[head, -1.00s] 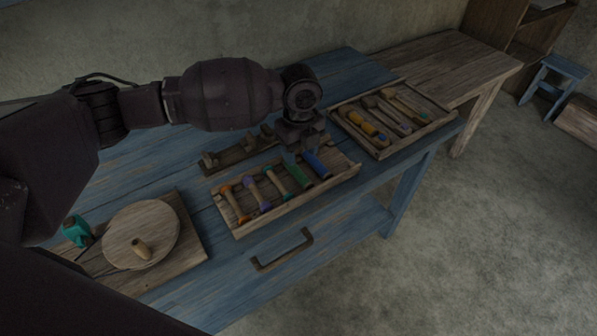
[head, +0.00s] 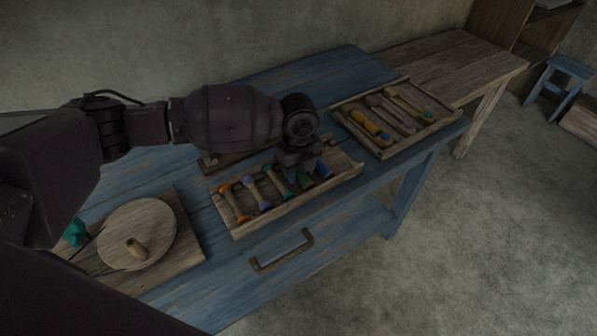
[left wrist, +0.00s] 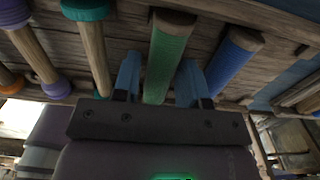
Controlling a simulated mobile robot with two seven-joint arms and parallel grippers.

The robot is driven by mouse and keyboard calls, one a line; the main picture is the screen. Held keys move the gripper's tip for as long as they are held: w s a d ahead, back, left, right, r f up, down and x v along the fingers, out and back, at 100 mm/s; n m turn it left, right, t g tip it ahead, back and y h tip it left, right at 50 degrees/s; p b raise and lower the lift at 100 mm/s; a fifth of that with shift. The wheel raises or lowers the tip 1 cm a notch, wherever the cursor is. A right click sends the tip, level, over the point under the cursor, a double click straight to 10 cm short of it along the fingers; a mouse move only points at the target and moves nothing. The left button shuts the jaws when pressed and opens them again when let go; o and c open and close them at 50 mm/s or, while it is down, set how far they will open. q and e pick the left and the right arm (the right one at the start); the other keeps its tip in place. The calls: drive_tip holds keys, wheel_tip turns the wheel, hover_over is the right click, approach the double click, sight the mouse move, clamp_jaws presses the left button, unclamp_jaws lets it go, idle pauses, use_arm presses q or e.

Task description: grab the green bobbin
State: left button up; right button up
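The green bobbin (left wrist: 168,58) lies in the wooden tray (head: 237,233) on the blue table. In the head view my left gripper (head: 302,170) is down at the tray and hides most of this bobbin. In the left wrist view the two blue fingers of my left gripper (left wrist: 158,82) are open, one on each side of the green bobbin. A gap shows at the left finger; whether the right finger touches it I cannot tell. The blue bobbin (left wrist: 232,60) lies just right of the right finger. My right gripper is not in view.
Thinner spools with teal (left wrist: 90,40), purple (head: 257,194) and orange ends lie left of the green bobbin. A second tray (head: 385,153) with tools stands to the right. A round wooden disc (head: 150,222) lies at the left. A drawer handle (head: 282,252) is on the table front.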

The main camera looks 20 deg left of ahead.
use_arm(q)
clamp_jaws()
drive_tip(key=shift+s+f, duration=0.1)
drive_tip(key=shift+f, duration=0.05)
idle(1.0)
